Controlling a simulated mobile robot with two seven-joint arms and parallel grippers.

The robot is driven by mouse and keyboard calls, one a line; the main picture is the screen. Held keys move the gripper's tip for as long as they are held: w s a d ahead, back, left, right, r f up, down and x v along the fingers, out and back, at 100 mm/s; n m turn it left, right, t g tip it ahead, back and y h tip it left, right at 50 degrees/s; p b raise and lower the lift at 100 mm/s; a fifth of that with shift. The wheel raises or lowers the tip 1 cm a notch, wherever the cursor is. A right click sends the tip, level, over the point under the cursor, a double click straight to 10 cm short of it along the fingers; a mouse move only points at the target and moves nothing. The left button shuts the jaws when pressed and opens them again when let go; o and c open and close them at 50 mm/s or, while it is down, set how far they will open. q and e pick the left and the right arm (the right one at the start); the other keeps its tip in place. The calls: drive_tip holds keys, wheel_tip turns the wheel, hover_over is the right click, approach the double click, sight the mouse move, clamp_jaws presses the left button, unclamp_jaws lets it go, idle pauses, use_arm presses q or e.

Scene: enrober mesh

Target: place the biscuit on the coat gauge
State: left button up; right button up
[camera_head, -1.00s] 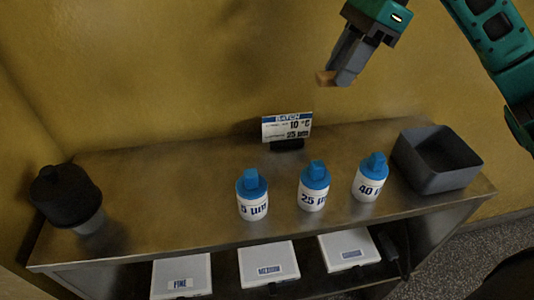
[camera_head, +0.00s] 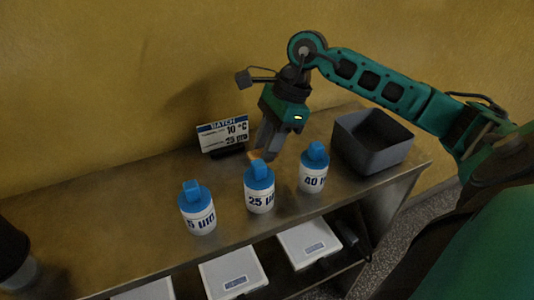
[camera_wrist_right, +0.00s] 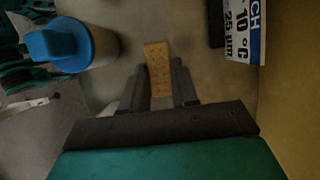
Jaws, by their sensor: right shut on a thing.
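The biscuit (camera_head: 256,155) is a small tan piece at the tip of my right gripper (camera_head: 266,146). In the right wrist view the biscuit (camera_wrist_right: 158,63) is a flat, dotted rectangle between the two grey fingers (camera_wrist_right: 161,84), which are shut on it. The gripper points down over the counter, just behind the blue-capped 25 µm bottle (camera_head: 259,190). I cannot tell whether the biscuit touches anything below it. No thing is clearly marked as the coat gauge; a dark rounded device (camera_head: 12,255) is cut off at the left edge. My left gripper is not in view.
The 5 µm bottle (camera_head: 197,210) and 40 µm bottle (camera_head: 313,170) stand beside the 25 µm one. A batch sign (camera_head: 222,135) stands behind, and a grey bin (camera_head: 372,148) at right. White boxes (camera_head: 232,275) sit on the lower shelf. The counter's left part (camera_head: 100,225) is clear.

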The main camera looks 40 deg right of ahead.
drive_tip(key=shift+f, duration=1.55)
drive_tip(key=o, duration=0.8)
